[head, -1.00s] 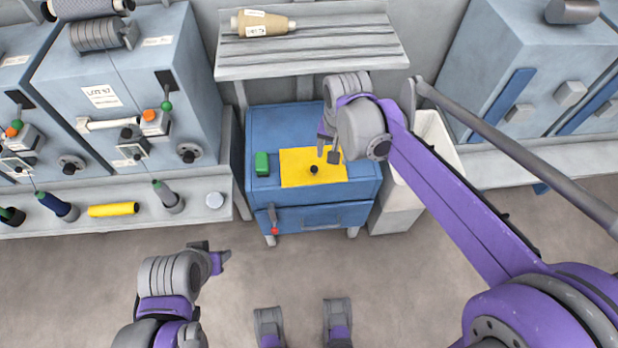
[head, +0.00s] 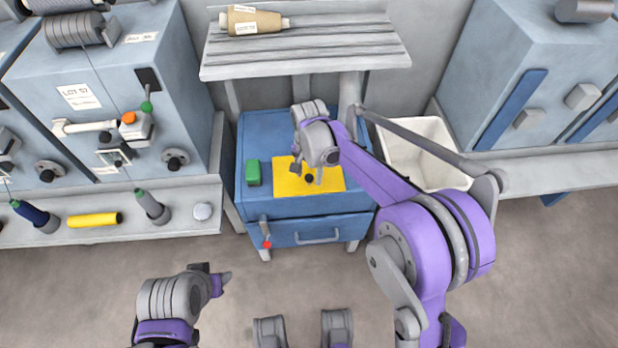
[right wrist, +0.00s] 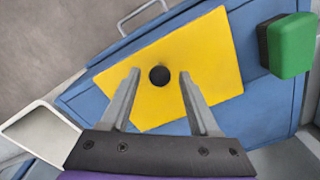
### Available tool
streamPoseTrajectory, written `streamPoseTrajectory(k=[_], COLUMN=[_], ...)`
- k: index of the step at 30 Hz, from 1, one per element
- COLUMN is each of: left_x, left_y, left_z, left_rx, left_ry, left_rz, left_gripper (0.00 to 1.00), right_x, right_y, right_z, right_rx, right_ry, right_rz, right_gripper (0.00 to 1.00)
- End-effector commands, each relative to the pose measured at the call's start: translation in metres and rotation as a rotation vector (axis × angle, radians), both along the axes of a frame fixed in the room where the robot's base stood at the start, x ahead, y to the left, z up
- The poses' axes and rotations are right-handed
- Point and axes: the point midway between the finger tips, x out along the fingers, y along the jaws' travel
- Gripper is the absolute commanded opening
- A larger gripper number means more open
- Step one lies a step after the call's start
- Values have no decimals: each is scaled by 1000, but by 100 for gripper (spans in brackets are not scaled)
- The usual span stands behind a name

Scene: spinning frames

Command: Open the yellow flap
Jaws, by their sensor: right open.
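The yellow flap (head: 333,181) lies flat on top of a blue cabinet (head: 282,206), with a small black knob (head: 309,179) near its middle. In the right wrist view the flap (right wrist: 205,55) fills the centre, and the knob (right wrist: 159,76) shows between the fingertips. My right gripper (head: 307,174) is open over the flap, one finger on each side of the knob's line; whether it is level with the knob I cannot tell. My left gripper (head: 219,282) hangs low at the front left, away from the cabinet; its jaw opening is unclear.
A green block (head: 252,173) sits left of the flap; it also shows in the right wrist view (right wrist: 288,45). A red-tipped lever (head: 266,234) and a handle (head: 318,238) are on the cabinet front. A white bin (head: 420,150) stands right. A slatted shelf (head: 305,52) is behind.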

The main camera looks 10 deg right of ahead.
Motion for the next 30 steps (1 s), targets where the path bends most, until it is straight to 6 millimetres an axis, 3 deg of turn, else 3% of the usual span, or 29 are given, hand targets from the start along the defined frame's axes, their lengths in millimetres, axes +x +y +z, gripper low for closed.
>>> streamPoseTrajectory(k=[6, 15, 25, 30], left_x=[0, 0, 0, 0], left_y=[0, 0, 0, 0], left_z=[-5, -5, -5, -5], left_rx=[0, 0, 0, 0], left_ry=[2, 2, 2, 2], left_rz=[0, 0, 0, 0], left_gripper=[50, 50, 50, 50], right_x=[0, 0, 0, 0], right_y=[0, 0, 0, 0], right_z=[-18, -19, -19, -19], right_rx=[0, 0, 0, 0], right_ry=[0, 0, 0, 0], right_rz=[0, 0, 0, 0], right_gripper=[62, 60, 1, 0])
